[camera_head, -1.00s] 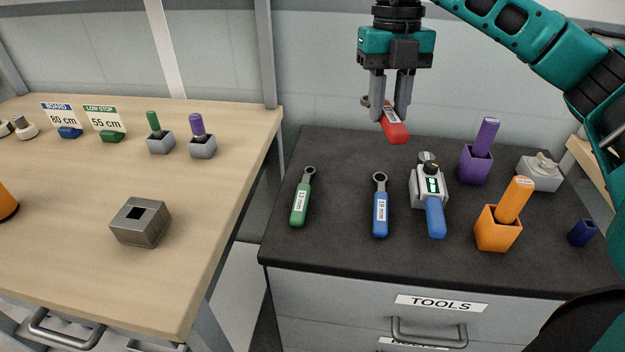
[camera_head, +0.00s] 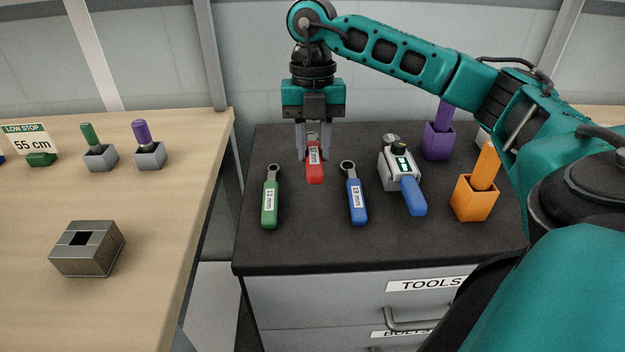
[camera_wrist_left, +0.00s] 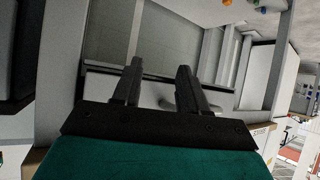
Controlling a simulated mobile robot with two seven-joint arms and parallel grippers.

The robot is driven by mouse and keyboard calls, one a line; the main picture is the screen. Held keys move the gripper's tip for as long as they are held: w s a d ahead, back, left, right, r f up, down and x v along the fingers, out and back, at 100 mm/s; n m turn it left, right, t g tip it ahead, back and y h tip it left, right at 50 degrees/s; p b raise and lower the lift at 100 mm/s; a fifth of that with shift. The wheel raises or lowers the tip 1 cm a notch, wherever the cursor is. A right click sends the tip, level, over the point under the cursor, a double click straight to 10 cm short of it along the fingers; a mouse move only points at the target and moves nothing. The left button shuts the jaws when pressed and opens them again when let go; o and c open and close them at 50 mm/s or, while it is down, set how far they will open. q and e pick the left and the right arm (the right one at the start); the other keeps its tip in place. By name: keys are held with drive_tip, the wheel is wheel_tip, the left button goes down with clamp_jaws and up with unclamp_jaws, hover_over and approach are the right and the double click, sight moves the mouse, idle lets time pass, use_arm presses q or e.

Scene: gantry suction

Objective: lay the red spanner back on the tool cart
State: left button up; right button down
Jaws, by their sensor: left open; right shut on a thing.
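The red spanner (camera_head: 315,168) is between the fingers of my right gripper (camera_head: 314,156), which is shut on it. The spanner is between the green spanner (camera_head: 270,203) and the blue spanner (camera_head: 356,203), a little farther back, with its handle toward the front. It is at or just above the black top of the tool cart (camera_head: 320,248); I cannot tell whether it touches. My left gripper (camera_wrist_left: 158,82) shows only in the left wrist view, open and empty.
On the cart's right stand a grey device with a blue handle (camera_head: 412,195), an orange holder (camera_head: 474,200) and a purple holder (camera_head: 438,142). A wooden table (camera_head: 150,235) with a metal block (camera_head: 88,250) is at the left. The cart's front strip is clear.

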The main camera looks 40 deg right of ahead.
wheel_tip(320, 180, down, 7)
drive_tip(key=shift+f+b, duration=0.15)
drive_tip(key=shift+b, duration=0.4)
use_arm(q)
drive_tip(key=shift+w+d, duration=0.2)
drive_tip(key=shift+w, duration=0.1)
use_arm(e)
drive_tip(key=shift+f, duration=0.15)
drive_tip(key=c, duration=0.8)
unclamp_jaws()
drive_tip(key=shift+f, duration=0.1)
drive_tip(key=shift+c, duration=0.2)
use_arm(q)
drive_tip(key=shift+f, duration=0.2)
drive_tip(key=shift+s, duration=0.1)
